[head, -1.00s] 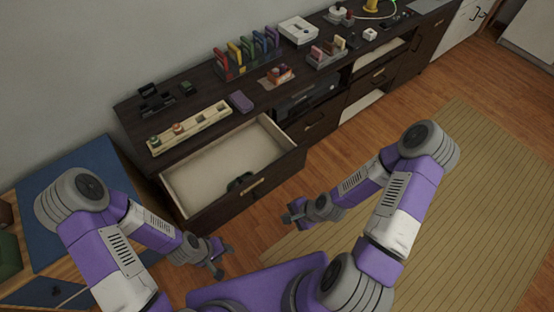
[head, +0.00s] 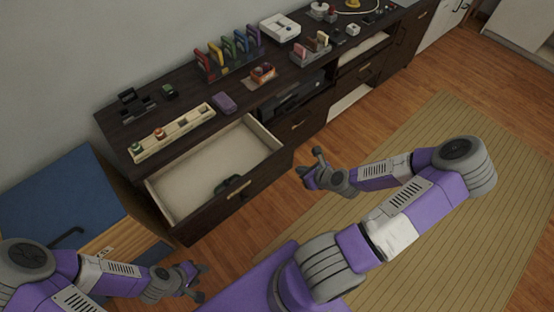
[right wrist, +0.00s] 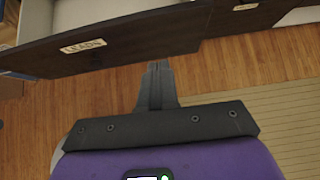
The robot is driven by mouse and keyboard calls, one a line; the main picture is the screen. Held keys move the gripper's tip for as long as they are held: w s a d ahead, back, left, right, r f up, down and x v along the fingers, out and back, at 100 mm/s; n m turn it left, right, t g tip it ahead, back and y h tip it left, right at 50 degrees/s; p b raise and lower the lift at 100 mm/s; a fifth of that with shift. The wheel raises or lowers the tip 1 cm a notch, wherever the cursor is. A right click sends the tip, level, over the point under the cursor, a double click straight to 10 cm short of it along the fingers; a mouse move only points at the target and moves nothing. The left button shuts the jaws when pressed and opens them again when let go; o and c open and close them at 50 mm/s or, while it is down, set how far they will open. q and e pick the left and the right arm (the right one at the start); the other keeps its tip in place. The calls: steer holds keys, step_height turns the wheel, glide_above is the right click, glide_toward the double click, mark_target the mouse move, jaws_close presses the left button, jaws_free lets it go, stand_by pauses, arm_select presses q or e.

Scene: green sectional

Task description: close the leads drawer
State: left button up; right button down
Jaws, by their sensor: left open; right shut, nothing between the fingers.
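The leads drawer (head: 215,205) is pulled open from the dark sideboard, with a pale interior and a dark object (head: 226,186) lying inside near its front. In the right wrist view its dark front (right wrist: 110,45) carries a label reading LEADS (right wrist: 83,46). My right gripper (head: 309,164) is shut and empty, to the right of the drawer front and apart from it. In the right wrist view its fingers (right wrist: 158,75) point toward the lower edge of the drawer front. My left gripper (head: 198,282) is open and empty, below the drawer in the picture, over the floor.
The sideboard top (head: 185,95) holds a pale tray (head: 173,133), a purple block (head: 224,103), a rack of coloured items (head: 228,58) and a white box (head: 280,27). A blue-topped cabinet (head: 55,195) stands at left.

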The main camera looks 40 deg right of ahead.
mark_target(275, 158)
steer(key=b+x, duration=0.1)
steer(key=x, duration=0.3)
steer(key=r+b+x, duration=0.1)
steer(key=b+x, duration=0.1)
steer(key=x, duration=0.1)
steer(key=w+b+x, duration=0.1)
steer(key=b+x, duration=0.1)
steer(key=x, duration=0.2)
steer(key=shift+w+a, duration=0.2)
steer(key=shift+w, duration=0.65)
arm_select(q)
step_height(275, 158, down, 6)
steer(key=shift+r, duration=0.1)
arm_select(e)
steer(key=shift+w, duration=0.1)
